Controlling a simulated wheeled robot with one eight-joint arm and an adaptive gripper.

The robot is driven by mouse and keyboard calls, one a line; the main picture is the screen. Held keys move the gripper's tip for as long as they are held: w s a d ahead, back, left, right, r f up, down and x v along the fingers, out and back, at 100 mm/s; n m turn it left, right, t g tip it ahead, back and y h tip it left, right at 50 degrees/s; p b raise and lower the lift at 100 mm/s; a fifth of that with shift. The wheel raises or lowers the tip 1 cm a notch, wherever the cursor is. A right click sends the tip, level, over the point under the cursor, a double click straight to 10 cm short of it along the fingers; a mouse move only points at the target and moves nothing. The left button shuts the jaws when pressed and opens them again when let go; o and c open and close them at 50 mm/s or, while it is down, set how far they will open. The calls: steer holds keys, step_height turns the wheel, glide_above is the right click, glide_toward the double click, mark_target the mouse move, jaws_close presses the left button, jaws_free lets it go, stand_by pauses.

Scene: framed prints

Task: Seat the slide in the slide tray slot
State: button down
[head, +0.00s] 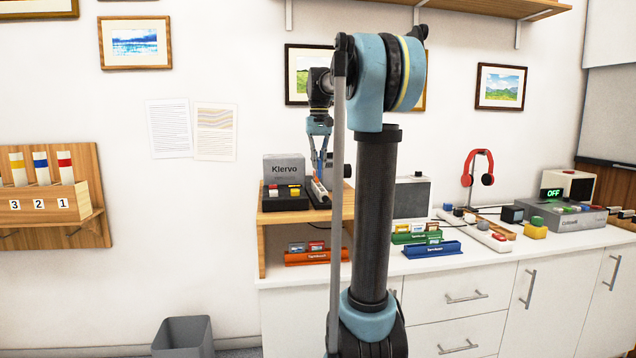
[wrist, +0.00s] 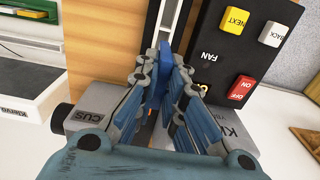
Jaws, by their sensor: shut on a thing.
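My gripper (head: 318,176) reaches down over the right side of the grey Klervo projector on the wooden stand. In the wrist view my gripper (wrist: 162,84) has its blue fingertips close together, shut on the slide, which they almost wholly hide. A long narrow black and white piece (wrist: 169,28), probably the slide tray, runs between the wood and the black button panel, just beyond the fingertips. It also shows small beside the projector in the head view (head: 320,191). The slot is hidden, and I cannot tell whether the slide touches the tray.
The projector body (head: 284,168) and its button panel (wrist: 231,72) stand close beside the fingers. An orange rack (head: 318,257), a blue rack (head: 432,250) and a green rack (head: 416,238) hold slides on the white counter. Red headphones (head: 478,167) stand farther right.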

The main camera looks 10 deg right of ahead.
mark_target(319, 176)
steer(key=shift+f, duration=2.75)
steer(key=c, duration=1.7)
jaws_free()
step_height(319, 176, up, 12)
steer(key=shift+r, duration=0.1)
